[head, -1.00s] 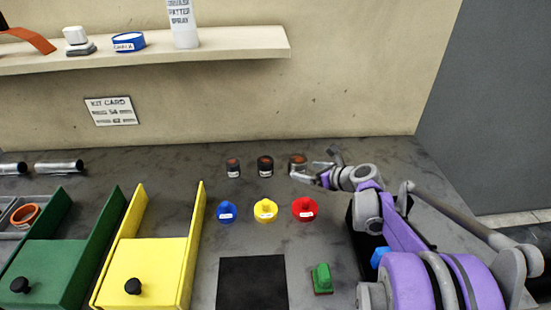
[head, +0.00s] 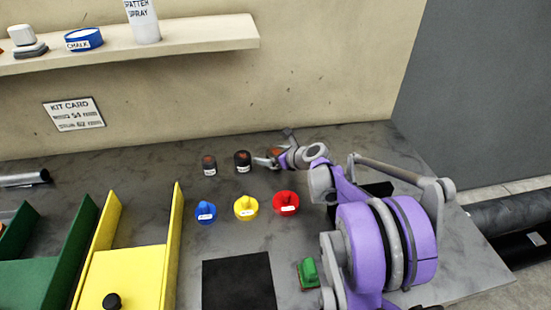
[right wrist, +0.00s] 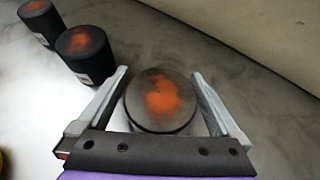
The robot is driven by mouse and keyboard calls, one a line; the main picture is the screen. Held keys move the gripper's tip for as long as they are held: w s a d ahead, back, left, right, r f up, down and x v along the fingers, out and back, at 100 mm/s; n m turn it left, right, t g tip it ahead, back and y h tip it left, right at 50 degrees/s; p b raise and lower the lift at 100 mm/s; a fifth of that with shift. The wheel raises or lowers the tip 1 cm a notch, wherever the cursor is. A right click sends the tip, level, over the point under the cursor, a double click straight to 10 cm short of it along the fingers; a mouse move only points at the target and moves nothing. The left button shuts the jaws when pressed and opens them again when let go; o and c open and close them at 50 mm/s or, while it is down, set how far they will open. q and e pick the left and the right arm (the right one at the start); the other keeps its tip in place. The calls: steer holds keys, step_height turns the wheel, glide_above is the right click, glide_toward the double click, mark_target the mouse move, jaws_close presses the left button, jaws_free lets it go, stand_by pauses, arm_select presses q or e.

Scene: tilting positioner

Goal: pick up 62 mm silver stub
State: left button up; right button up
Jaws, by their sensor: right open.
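A round stub (right wrist: 160,103) with a dark, orange-stained top stands between the fingers of my right gripper (right wrist: 160,82) in the right wrist view. Its side is mostly hidden there, so I cannot read its length or be sure it is silver. In the head view only a bit of its orange top (head: 277,152) shows behind my right gripper (head: 269,160). The right fingers are open, one on each side of the stub, with small gaps visible. My left gripper is out of view.
Two dark stubs (head: 243,162) (head: 209,165) stand to the left in the same row. Blue (head: 205,212), yellow (head: 246,207) and red (head: 286,203) knobbed pieces sit nearer. A green block (head: 308,273), black mat (head: 238,283) and yellow bin (head: 176,245) lie closer still. The wall rises behind.

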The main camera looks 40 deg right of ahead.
jaws_close()
stand_by(0.5)
